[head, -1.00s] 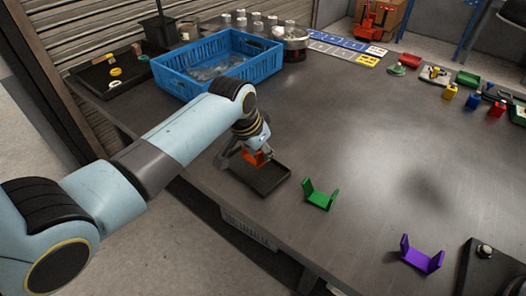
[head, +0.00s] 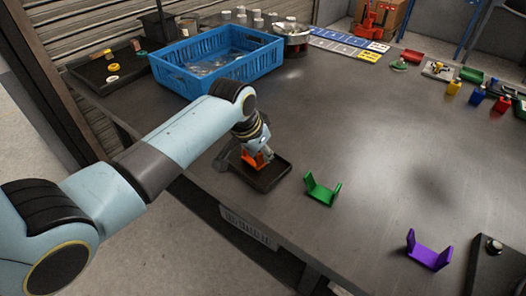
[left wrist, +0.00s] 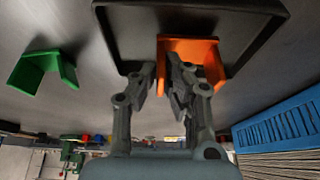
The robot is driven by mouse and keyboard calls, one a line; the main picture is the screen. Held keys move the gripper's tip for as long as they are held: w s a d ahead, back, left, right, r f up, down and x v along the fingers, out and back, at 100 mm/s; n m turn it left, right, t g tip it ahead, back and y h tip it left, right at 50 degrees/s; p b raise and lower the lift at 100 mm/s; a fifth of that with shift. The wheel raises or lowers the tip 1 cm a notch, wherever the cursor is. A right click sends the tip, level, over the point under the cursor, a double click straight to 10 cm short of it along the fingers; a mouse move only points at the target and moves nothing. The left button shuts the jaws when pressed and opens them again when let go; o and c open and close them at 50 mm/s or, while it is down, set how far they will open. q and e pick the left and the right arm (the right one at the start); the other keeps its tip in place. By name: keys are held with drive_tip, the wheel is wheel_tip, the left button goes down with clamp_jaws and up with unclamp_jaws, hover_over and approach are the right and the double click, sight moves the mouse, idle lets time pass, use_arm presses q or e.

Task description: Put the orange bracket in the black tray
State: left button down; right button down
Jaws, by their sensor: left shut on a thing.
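The orange bracket (head: 253,161) is low over or in the black tray (head: 276,177) near the table's left edge. My left gripper (head: 262,150) comes down over the tray and is shut on the bracket. In the left wrist view, the orange bracket (left wrist: 190,46) shows against the floor of the black tray (left wrist: 268,28), beside the fingers of my left gripper (left wrist: 163,74). I cannot tell whether the bracket touches the tray floor. My arm hides part of the tray. My right gripper is not in view.
A green bracket (head: 321,190) stands just right of the tray, and a purple bracket (head: 428,254) farther right. A blue crate (head: 215,62) stands behind my left arm. The middle of the table (head: 370,140) is clear.

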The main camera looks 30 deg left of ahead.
use_arm(q)
drive_tip(key=shift+f, duration=0.25)
drive_tip(key=c, duration=1.4)
unclamp_jaws()
drive_tip(key=shift+o, duration=0.2)
drive_tip(key=shift+r, duration=0.1)
wheel_tip(320, 180, up, 7)
drive_tip(key=p, duration=0.8)
